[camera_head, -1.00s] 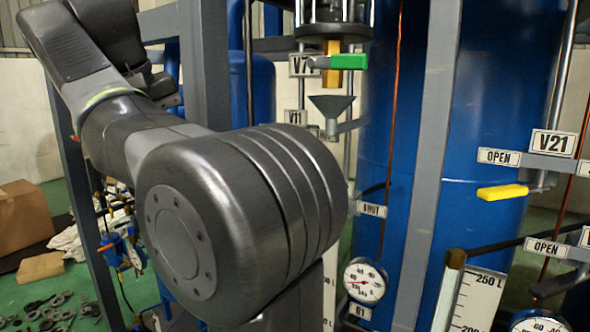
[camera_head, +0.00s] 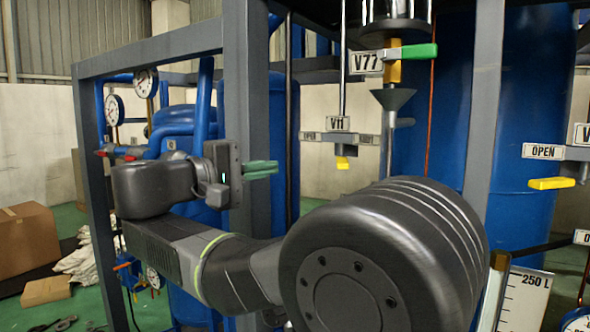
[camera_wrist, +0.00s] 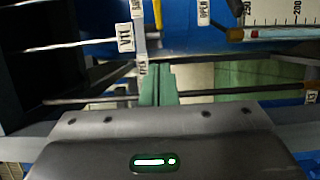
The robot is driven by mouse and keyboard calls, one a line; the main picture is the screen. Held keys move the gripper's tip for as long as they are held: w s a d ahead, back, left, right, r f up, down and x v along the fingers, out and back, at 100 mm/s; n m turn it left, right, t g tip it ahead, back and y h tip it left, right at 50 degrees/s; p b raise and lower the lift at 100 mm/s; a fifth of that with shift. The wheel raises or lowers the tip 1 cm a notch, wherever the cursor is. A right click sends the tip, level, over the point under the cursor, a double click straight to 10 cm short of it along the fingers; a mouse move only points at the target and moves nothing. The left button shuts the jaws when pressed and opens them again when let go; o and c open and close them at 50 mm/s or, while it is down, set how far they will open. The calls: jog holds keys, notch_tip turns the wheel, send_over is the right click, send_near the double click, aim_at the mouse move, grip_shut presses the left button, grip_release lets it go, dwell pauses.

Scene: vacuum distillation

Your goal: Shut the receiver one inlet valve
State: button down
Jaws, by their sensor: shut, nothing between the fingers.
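My gripper (camera_head: 260,169) has green fingers that are shut and empty, pointing right in the head view. They also show at the centre of the wrist view (camera_wrist: 157,84). Valve V11 (camera_head: 340,124) is to the right of the fingers, apart from them. Its yellow handle (camera_head: 342,162) hangs below the small plates, foreshortened, between an OPEN plate (camera_head: 310,137) and another plate (camera_head: 369,139) on the right. A yellow handle (camera_wrist: 157,14) and a sideways label (camera_wrist: 125,37) appear beyond the fingers in the wrist view. No visible label names receiver one.
V77 (camera_head: 366,63) has a green handle (camera_head: 413,52) above a funnel (camera_head: 392,98). Another yellow handle (camera_head: 551,183) is at the right. A cardboard box (camera_head: 28,238) lies on the floor at left.

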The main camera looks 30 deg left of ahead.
aim_at(340, 162)
jog(key=w+d+p, duration=0.2)
jog(key=w+d, duration=0.5)
jog(key=w, duration=0.2)
jog(key=shift+w, duration=0.2)
jog(key=shift+d+f, duration=0.1)
jog(key=shift+d, duration=0.05)
jog(key=d+b, duration=0.1)
jog(key=d+y+b, duration=0.1)
jog(key=d+n+y+b, duration=0.1)
jog(key=b, duration=0.1)
jog(key=shift+w+d+t, duration=0.3)
jog(key=shift+t, duration=0.1)
